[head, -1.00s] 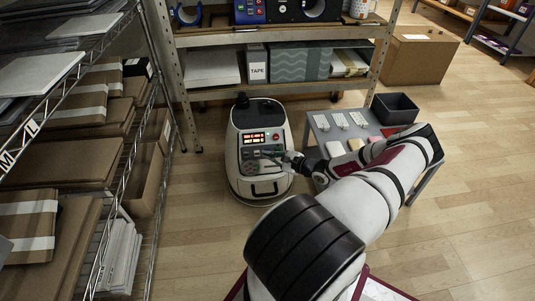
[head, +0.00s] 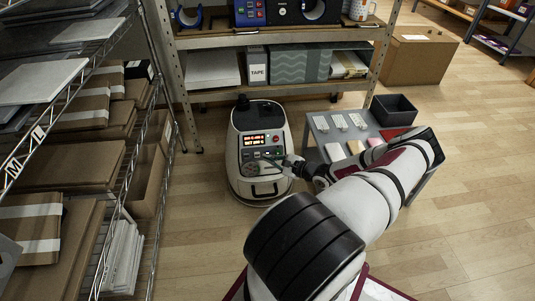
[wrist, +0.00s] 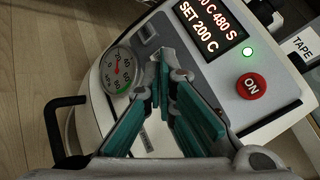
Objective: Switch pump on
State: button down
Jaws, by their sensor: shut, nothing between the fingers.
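The white and black machine (head: 260,183) stands on the floor, its sloped control panel facing up. My gripper (head: 273,159) is over the lower part of the panel. In the wrist view its teal-padded fingers (wrist: 168,76) come together at the tips, empty, right of the gauge and left of the ON button. The fingers hide the panel's middle, and a small label beside them is only partly visible. I cannot tell whether the tips touch the panel.
A black handle (head: 263,191) is on the machine's front. A low grey table (head: 322,138) with small blocks and a dark bin (head: 394,108) stands to the right, beneath my arm. Shelving (head: 275,89) is behind, and a wire rack (head: 140,190) is at left. Floor is clear between.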

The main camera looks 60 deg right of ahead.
jog(key=shift+s+a+r+p, duration=0.25)
jog(key=shift+s+a+p, duration=0.35)
jog(key=shift+a+p, duration=0.2)
jog(key=shift+s+a+r+p, duration=0.2)
jog(key=shift+s+a+p, duration=0.45)
jog(key=shift+p, duration=0.2)
jog(key=shift+s+a+r+p, duration=0.25)
jog(key=shift+s+a+p, duration=0.35)
jog(key=shift+a+p, duration=0.2)
